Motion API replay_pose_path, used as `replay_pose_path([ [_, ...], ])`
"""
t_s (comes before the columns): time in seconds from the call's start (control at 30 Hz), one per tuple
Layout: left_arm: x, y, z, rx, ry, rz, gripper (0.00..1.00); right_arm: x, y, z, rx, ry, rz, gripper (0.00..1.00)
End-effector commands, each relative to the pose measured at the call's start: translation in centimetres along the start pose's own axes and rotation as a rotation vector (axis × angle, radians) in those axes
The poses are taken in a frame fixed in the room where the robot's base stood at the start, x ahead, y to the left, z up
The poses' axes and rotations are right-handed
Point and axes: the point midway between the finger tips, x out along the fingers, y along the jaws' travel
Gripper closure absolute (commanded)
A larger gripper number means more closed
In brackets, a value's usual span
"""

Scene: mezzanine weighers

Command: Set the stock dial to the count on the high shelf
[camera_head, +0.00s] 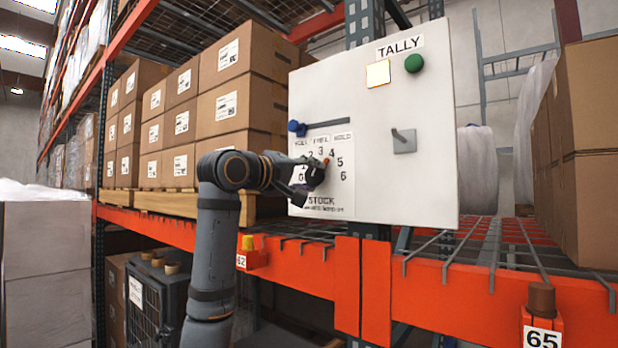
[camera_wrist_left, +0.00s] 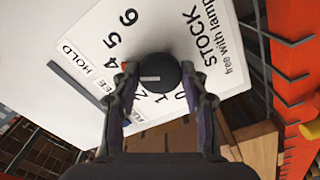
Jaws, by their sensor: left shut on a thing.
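The white panel (camera_head: 375,200) marked TALLY carries the black stock dial (camera_head: 316,174), with numbers around it and STOCK printed below. My left gripper (camera_head: 308,177) is shut on the dial, and its fingers partly hide it. In the left wrist view, the two fingers of the left gripper (camera_wrist_left: 162,90) sit on opposite sides of the dial (camera_wrist_left: 156,73). A small red mark at the dial's edge lies near the 4; a finger hides the 3 in the wrist view. The high shelf (camera_head: 180,35) is only partly in view, so its count cannot be read. My right gripper is not in view.
The panel also has a pale yellow lamp (camera_head: 378,73), a green button (camera_head: 414,63), a grey lever (camera_head: 403,140) and a blue slider knob (camera_head: 297,128) at its slot's left end. Stacked cartons (camera_head: 240,90) stand left. An orange beam (camera_head: 450,300) runs below.

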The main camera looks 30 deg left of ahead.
Motion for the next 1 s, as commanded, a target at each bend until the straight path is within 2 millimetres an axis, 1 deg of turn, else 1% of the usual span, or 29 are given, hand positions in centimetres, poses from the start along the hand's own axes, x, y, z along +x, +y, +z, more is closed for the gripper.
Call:
replay_pose_path([
  [0.03,0.0,0.1,-0.1,0.0,0.002,0.002,0.54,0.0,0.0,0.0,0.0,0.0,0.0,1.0],
  [0.1,0.0,0.1,-0.1,0.001,0.002,0.002,0.45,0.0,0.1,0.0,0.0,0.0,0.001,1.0],
  [0.2,0.0,0.1,0.0,0.001,0.001,0.001,0.33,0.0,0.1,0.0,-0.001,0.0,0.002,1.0],
  [0.47,0.0,0.0,0.0,0.001,0.001,0.001,0.33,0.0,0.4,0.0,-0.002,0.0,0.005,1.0],
  [0.57,-0.6,0.0,-0.1,0.001,0.003,0.001,0.33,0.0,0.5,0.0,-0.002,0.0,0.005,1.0],
  [0.67,-2.2,0.0,-0.2,0.004,0.005,0.001,0.33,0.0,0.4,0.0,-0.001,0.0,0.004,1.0],
  [0.9,-8.1,-0.1,-0.2,0.004,0.007,-0.001,0.33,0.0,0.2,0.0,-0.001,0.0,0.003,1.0],
  [1.0,-10.0,-0.1,-0.2,0.004,0.006,-0.001,0.33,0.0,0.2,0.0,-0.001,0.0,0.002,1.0],
])
